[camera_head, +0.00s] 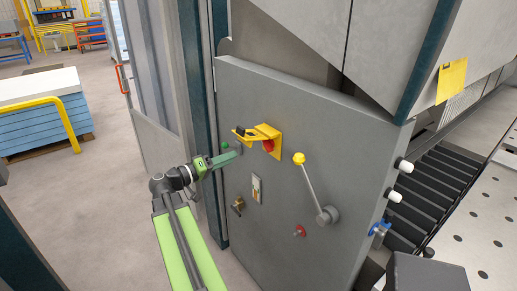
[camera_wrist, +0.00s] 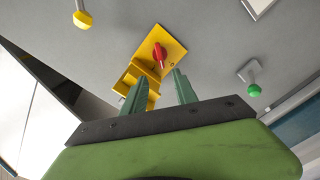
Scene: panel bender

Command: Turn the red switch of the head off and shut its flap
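The red switch (camera_head: 268,146) sits on a yellow plate on the grey machine panel. In the wrist view the red switch (camera_wrist: 159,54) shows a handle standing roughly upright in the picture; I cannot tell on from off. Its yellow flap (camera_head: 245,132) stands open, sticking out from the plate, and leaves the switch uncovered. The flap (camera_wrist: 130,82) is partly hidden behind a finger in the wrist view. My gripper (camera_head: 236,154) is in front of the panel, left of the switch. In the wrist view my gripper (camera_wrist: 161,76) is open and empty, its fingertips just short of the switch.
A lever with a yellow knob (camera_head: 299,158) projects right of the switch. A green button (camera_head: 225,146) is behind my gripper, and a key-like brass handle (camera_head: 238,203) and a small red knob (camera_head: 300,231) are lower. Open floor lies to the left.

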